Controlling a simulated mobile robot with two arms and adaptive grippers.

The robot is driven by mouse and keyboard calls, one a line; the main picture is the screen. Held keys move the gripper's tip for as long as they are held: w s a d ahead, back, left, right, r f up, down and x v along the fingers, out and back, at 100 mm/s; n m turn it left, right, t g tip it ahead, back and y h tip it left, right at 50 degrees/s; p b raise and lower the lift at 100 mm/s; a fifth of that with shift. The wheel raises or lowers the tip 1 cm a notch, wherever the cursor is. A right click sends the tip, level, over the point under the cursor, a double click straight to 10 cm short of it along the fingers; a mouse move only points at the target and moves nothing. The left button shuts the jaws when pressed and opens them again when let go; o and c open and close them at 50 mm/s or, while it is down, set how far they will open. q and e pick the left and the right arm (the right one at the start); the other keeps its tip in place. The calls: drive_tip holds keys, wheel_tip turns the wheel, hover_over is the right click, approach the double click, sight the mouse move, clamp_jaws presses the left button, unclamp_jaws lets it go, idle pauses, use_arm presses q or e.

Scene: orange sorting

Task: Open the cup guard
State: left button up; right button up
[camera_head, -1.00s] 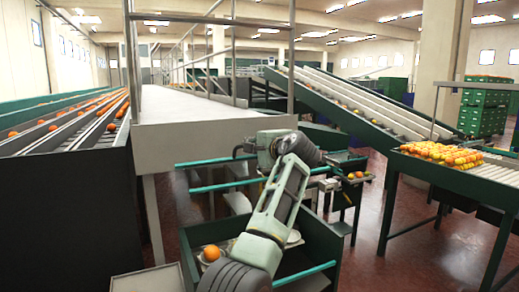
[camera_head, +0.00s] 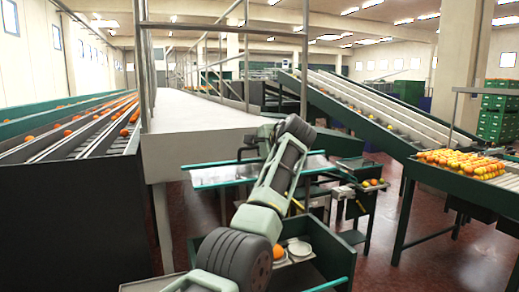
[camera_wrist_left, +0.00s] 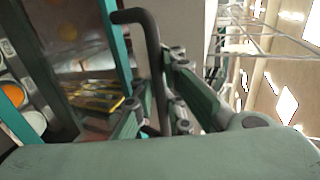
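The cup guard (camera_head: 213,176) is a clear, shiny panel with teal edge bars, in the middle of the head view. In the left wrist view its teal bar (camera_wrist_left: 118,50) runs down the left half, with a bent black handle (camera_wrist_left: 151,38) beside it. My left gripper (camera_wrist_left: 155,100) has its fingers on both sides of this handle and appears shut on it. In the head view the left gripper (camera_head: 262,145) is at the guard, partly hidden by my arm. Below the guard, an orange (camera_head: 278,251) and pale cups (camera_head: 299,248) show. My right gripper is not in view.
A grey platform (camera_head: 200,135) with railings stands behind the guard. Conveyor lanes with oranges (camera_head: 80,125) run at the left. A roller table (camera_head: 440,175) with fruit stands at the right. Red floor (camera_head: 385,225) is open between the machines.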

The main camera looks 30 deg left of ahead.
use_arm(q)
drive_tip(key=o, duration=0.4)
drive_tip(key=shift+d+r, duration=0.2)
drive_tip(key=shift+r, duration=0.2)
drive_tip(key=shift+c, duration=0.2)
drive_tip(key=shift+o, duration=0.9)
drive_tip(key=shift+s+d, duration=0.1)
drive_tip(key=shift+s, duration=0.05)
drive_tip(key=shift+f, duration=0.2)
drive_tip(key=v, duration=1.2)
drive_tip(key=shift+s, duration=0.1)
